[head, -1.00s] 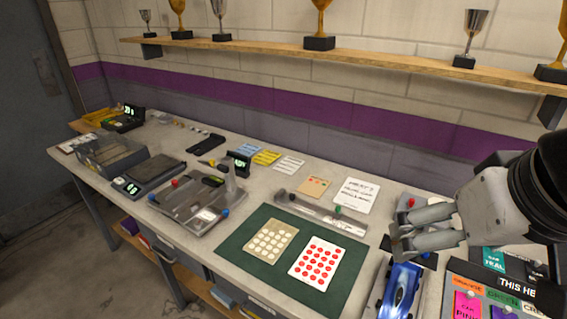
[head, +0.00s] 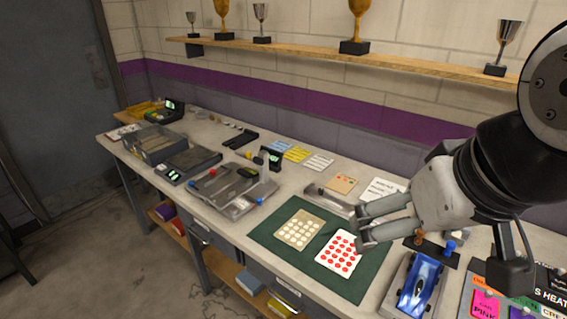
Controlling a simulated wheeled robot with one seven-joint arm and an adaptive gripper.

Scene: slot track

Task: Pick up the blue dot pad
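I cannot make out a pad with blue dots. On the dark green mat (head: 316,279) lie two dot pads: a tan one with pale dots (head: 299,229) and a white one with red dots (head: 339,253). My gripper (head: 361,230) is open and empty, its two fingers pointing left. In the picture it overlaps the right edge of the mat beside the red dot pad; its height above the table is hard to tell.
A blue toy car (head: 420,283) stands right of the mat. Signs and colour cards (head: 486,303) fill the near right corner. A grey tool tray (head: 232,191) lies left of the mat. Striped cards (head: 297,154) lie near the wall, below the trophy shelf (head: 300,47).

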